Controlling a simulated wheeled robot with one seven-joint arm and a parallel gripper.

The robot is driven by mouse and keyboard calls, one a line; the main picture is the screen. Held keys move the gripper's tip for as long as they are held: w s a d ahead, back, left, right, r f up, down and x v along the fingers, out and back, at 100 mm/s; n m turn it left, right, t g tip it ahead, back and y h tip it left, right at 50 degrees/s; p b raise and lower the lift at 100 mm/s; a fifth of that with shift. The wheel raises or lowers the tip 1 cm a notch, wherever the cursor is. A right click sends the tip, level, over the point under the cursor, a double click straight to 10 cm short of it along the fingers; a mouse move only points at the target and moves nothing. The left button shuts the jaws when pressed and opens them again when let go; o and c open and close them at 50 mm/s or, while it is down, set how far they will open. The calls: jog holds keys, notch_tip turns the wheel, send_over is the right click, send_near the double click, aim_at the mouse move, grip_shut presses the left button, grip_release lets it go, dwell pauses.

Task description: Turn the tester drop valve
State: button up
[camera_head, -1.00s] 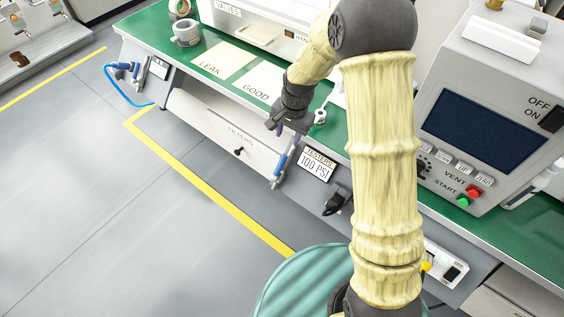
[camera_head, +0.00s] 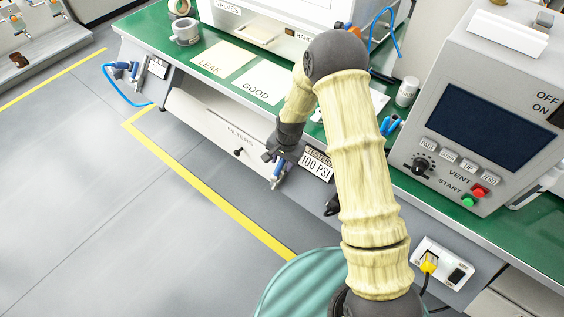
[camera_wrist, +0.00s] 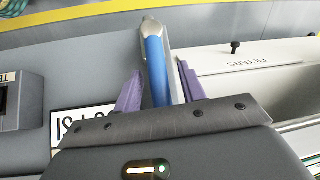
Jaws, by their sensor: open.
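The tester drop valve (camera_head: 276,181) is on the bench front, left of the TESTERS 100 PSI sign (camera_head: 317,165). Its blue handle (camera_wrist: 156,62) with a grey metal end shows in the wrist view. My gripper (camera_wrist: 161,68) is open, with one purple finger on each side of the blue handle in that picture. Gaps show between the handle and both fingers, and I cannot tell the depth. In the head view my gripper (camera_head: 279,160) is at the valve and hides its upper part.
A FILTERS drawer (camera_head: 238,140) is left of the valve. The tester box (camera_head: 490,115) stands on the green bench top (camera_head: 428,202) at right. Another blue-handled valve (camera_head: 138,72) with a blue hose hangs at the bench's far left.

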jog(key=shift+f, duration=0.1)
grip_shut()
